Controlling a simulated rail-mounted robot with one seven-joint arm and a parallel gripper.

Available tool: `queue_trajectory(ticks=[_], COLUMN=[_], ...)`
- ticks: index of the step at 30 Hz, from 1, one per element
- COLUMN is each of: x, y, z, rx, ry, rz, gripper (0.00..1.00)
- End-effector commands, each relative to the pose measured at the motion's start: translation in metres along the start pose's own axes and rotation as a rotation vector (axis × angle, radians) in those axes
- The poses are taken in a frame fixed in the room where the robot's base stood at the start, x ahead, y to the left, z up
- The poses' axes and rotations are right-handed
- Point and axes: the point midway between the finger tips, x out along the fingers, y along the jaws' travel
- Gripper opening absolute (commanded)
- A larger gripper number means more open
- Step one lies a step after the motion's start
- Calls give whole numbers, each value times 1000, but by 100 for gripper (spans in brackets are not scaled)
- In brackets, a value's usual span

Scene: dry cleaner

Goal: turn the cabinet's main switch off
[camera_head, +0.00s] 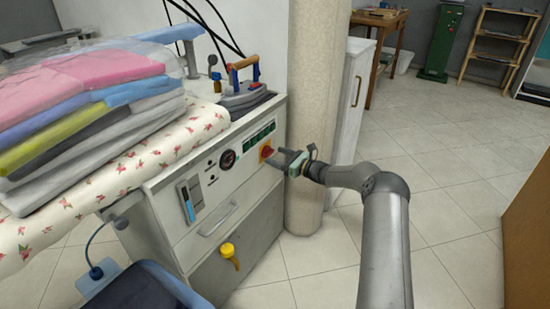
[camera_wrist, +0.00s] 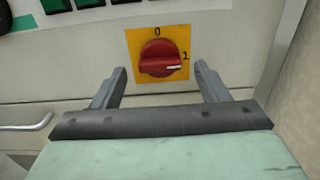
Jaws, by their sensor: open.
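The main switch is a red rotary knob on a yellow plate on the front of the white cabinet (camera_head: 190,240). In the wrist view the knob (camera_wrist: 162,58) has its white mark pointing right, toward the "1"; the "0" is at the top of the plate. In the head view the switch (camera_head: 266,152) is partly beside my gripper. My gripper (camera_head: 284,160) is open in front of the cabinet. In the wrist view its two fingers (camera_wrist: 160,80) stand left and right of the knob, with gaps on both sides. Nothing is between the fingers except the view of the knob.
An iron (camera_head: 246,82) stands on the cabinet top. Folded clothes (camera_head: 85,95) lie on the flowered board at left. A yellow handle (camera_head: 229,254) juts from the lower front. A round column (camera_head: 315,110) stands close right of the switch. The floor at right is clear.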

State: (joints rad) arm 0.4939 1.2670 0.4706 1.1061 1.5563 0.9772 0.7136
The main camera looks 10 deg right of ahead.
Motion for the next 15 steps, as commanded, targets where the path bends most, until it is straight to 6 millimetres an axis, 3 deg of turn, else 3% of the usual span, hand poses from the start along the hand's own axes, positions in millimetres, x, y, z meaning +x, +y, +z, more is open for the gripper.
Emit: queue_trajectory(ticks=[6,14,15], x=[16,16,16], y=[0,0,0], z=[0,0,0], rx=[0,0,0], ry=[1,1,1], rz=[0,0,0], gripper=[68,68,60])
